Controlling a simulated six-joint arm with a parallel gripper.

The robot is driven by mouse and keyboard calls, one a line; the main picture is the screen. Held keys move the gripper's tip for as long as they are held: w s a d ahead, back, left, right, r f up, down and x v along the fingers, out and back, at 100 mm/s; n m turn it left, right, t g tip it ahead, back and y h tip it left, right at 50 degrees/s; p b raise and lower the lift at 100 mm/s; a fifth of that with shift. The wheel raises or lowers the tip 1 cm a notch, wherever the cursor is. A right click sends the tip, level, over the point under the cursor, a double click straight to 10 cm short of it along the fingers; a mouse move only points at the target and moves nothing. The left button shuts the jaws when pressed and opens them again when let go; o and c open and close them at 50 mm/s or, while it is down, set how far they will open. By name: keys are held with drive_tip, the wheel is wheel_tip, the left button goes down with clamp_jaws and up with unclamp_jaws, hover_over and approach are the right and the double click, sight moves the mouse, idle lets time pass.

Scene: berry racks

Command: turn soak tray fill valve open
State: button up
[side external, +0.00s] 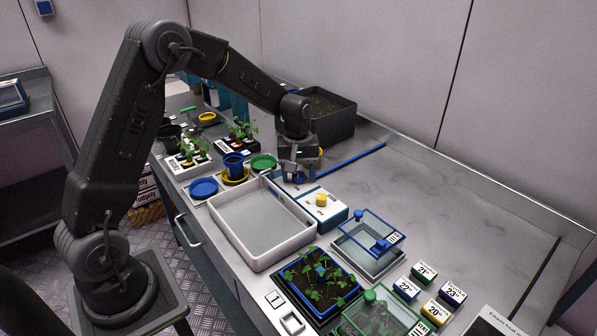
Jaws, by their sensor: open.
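The white soak tray (286,254) stands on the steel bench, with a pale grey, flat-looking inside. A small blue part (301,177), which looks like the fill valve's handle, shows at the tray's back right corner. My gripper (298,171) points down over this blue part, with its jaws open. The fingers hide much of the valve, so I cannot tell whether they touch it or which way the handle is turned.
A white box with a yellow knob (321,200) stands right of the tray. Behind it are a blue cup (233,165), a green dish (263,162) and a dark soil bin (330,112). A clear blue-rimmed lid (372,232) and a seedling tray (316,283) stand in front.

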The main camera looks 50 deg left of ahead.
wheel_tip(320, 180, up, 14)
idle(0.6)
drive_tip(key=shift+s, duration=0.15)
drive_tip(key=s+d+r+m+t, duration=0.1)
drive_tip(key=s+d+r+m, duration=0.25)
drive_tip(key=s, duration=0.25)
drive_tip(key=s+d+r+m+t, duration=0.2)
drive_tip(key=s+d+r, duration=0.15)
drive_tip(key=s, duration=0.35)
drive_tip(key=s+d+f+m+t, duration=0.1)
drive_tip(key=s+d+f+m, duration=0.1)
drive_tip(key=s, duration=0.4)
drive_tip(key=s+d+f+m+t, duration=0.1)
drive_tip(key=s+d+f+m, duration=0.1)
drive_tip(key=s, duration=0.4)
drive_tip(key=shift+d+m, duration=0.2)
drive_tip(key=shift+m, duration=0.55)
